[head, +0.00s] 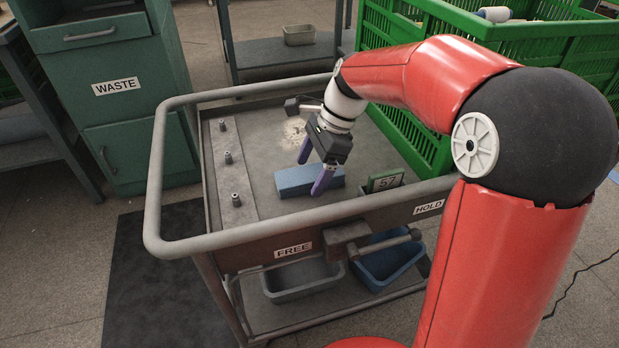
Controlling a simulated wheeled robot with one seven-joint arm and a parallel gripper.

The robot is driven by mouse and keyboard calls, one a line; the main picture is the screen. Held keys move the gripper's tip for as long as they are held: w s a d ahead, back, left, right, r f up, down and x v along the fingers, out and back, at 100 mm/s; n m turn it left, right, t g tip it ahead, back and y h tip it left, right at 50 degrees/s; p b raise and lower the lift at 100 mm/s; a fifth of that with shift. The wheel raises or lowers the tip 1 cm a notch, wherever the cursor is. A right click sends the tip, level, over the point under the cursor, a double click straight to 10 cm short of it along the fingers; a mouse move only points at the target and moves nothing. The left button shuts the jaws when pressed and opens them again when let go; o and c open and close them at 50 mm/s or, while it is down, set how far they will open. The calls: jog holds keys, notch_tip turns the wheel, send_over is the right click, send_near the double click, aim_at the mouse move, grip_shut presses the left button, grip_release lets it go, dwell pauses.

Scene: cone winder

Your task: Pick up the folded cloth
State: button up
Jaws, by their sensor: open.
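A blue block-like thing (292,181), which may be the folded cloth, lies flat on the grey cart top (275,150). My gripper (312,175) is over it, with its two purple fingers pointing down and spread apart. One finger shows at the far left side of the blue thing and the other in front of its near right part. The jaws are open and I see nothing held between them. Whether the fingers touch the blue thing or the cart top I cannot tell.
Several pegs (228,157) line the cart's left side. A raised rail (158,165) borders the cart. Green crates (405,135) stand behind right, a WASTE cabinet (117,86) at left. Bins (300,280) sit below.

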aim_at(312, 172)
jog(key=c, duration=1.1)
notch_tip(312, 172, up, 20)
jog(key=p, duration=0.4)
